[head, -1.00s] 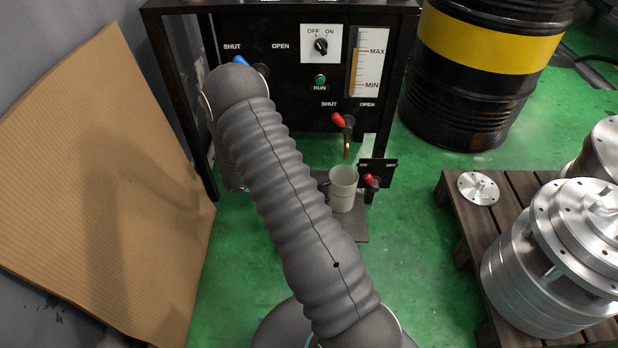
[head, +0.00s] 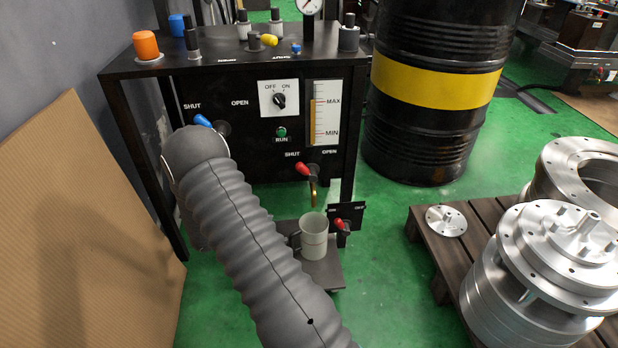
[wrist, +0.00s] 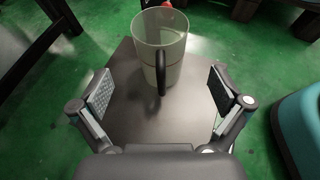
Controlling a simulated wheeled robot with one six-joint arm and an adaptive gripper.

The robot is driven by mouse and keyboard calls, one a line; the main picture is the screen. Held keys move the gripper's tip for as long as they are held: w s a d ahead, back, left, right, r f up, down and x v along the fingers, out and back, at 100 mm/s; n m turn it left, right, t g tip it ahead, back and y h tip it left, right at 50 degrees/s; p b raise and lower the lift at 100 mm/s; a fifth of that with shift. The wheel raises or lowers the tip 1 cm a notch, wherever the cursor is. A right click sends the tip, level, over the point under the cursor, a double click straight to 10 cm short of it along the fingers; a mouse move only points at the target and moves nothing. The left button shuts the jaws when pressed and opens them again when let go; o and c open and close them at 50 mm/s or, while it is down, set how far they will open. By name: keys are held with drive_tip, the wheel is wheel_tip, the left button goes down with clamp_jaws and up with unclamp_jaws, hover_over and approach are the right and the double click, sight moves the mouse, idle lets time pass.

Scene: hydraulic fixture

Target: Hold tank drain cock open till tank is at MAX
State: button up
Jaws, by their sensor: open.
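The drain cock (head: 303,169) has a red lever under the SHUT and OPEN labels, pointing left toward SHUT, above a brass spout (head: 313,197). In the tank gauge (head: 318,113) the amber column tops out about level with MAX or slightly above. A pale, translucent jug (head: 314,238) stands upright on a dark plate (head: 322,274) below the spout. In the wrist view, my gripper (wrist: 160,92) is open and empty, its pads either side of the jug's dark handle, apart from the jug (wrist: 160,40). My arm hides the gripper in the head view.
A blue lever (head: 202,121) is near SHUT on the black bench (head: 240,70). A second red-handled valve (head: 341,224) sits right of the jug. A black and yellow drum (head: 435,80) stands right, and a pallet (head: 440,268) bears metal parts. Cardboard (head: 80,220) leans left.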

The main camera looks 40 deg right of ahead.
drive_tip(key=shift+r, duration=0.15)
drive_tip(key=c, duration=0.6)
drive_tip(key=r+m, duration=0.1)
drive_tip(key=s+a+r+m+y, duration=0.1)
drive_tip(key=r+g, duration=0.1)
drive_tip(key=r, duration=0.1)
drive_tip(key=shift+s+a+r+m, duration=0.1)
drive_tip(key=shift+s+a+m, duration=0.05)
drive_tip(key=shift+s+m, duration=0.25)
drive_tip(key=c, duration=1.2)
drive_tip(key=s+a+r+m+y, duration=0.1)
drive_tip(key=s+r+m, duration=0.1)
drive_tip(key=r, duration=0.3)
drive_tip(key=s+a+r+m+y, duration=0.2)
drive_tip(key=s+r, duration=0.1)
drive_tip(key=r, duration=0.2)
drive_tip(key=s+a+r+m+t+y, duration=0.1)
drive_tip(key=s+a+r+m+y, duration=0.1)
drive_tip(key=r, duration=0.4)
drive_tip(key=shift+s+a, duration=0.2)
drive_tip(key=shift+a, duration=0.05)
clamp_jaws()
drive_tip(key=s+a+r+m+t+y, duration=0.7)
drive_tip(key=s+a+r, duration=0.5)
drive_tip(key=s, duration=0.4)
drive_tip(key=shift+r+t, duration=0.3)
drive_tip(key=shift+r, duration=0.3)
drive_tip(key=shift+a, duration=0.15)
